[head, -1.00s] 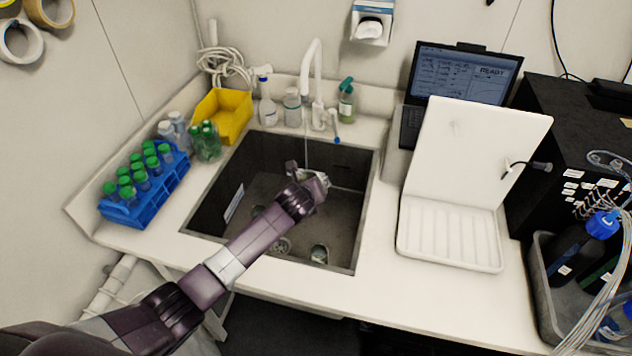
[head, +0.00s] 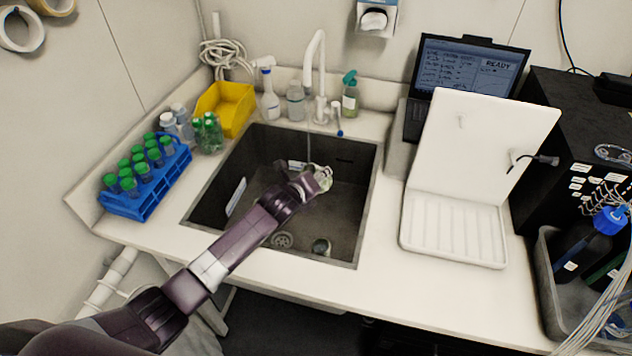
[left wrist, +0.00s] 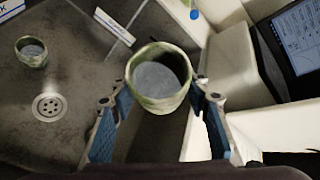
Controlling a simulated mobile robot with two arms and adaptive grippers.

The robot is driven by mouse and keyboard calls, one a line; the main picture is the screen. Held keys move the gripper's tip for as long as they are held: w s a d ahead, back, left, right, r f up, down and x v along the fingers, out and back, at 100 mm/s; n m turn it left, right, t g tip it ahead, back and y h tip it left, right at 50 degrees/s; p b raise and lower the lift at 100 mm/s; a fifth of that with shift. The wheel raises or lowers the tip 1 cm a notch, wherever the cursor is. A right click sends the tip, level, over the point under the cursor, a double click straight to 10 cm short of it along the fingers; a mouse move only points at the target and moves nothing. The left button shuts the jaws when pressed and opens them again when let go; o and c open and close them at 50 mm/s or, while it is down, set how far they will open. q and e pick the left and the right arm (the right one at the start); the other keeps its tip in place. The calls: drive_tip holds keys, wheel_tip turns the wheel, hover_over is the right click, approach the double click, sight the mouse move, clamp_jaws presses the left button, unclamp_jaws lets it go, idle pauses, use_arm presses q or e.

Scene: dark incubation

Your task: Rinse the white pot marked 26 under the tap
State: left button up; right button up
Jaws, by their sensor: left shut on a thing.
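A whitish pot with green stains (left wrist: 160,82) is between the two fingers of my left gripper (left wrist: 158,103), which is shut on it. Its mouth faces the wrist camera and shows a grey inside. In the head view the pot (head: 323,176) is over the sink (head: 335,215), beyond my left gripper (head: 311,183). I cannot read a number on it. The white tap (head: 318,62) stands behind the sink. A thin stream hangs below its spout; I cannot tell whether it meets the pot. My right gripper is not in view.
A second pot (head: 320,247) stands on the sink floor near the drain (head: 282,240). A blue rack of green-capped tubes (head: 150,190) and a yellow bin (head: 224,108) are left. An open white case (head: 455,228) is right. Bottles line the back.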

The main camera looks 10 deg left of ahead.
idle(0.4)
use_arm(q)
drive_tip(key=shift+r+n+t+h+b, duration=0.15)
drive_tip(key=shift+n+t+h+b, duration=0.15)
drive_tip(key=shift+h+b, duration=0.1)
drive_tip(key=shift+r, duration=0.3)
drive_tip(key=shift+d, duration=0.1)
drive_tip(key=shift+w, duration=0.1)
drive_tip(key=shift+n+t+h+b, duration=0.4)
drive_tip(key=shift+b, duration=0.15)
drive_tip(key=shift+r+t+b, duration=0.25)
drive_tip(key=shift+t+b, duration=0.05)
drive_tip(key=shift+r+h, duration=0.1)
drive_tip(key=shift+h, duration=0.2)
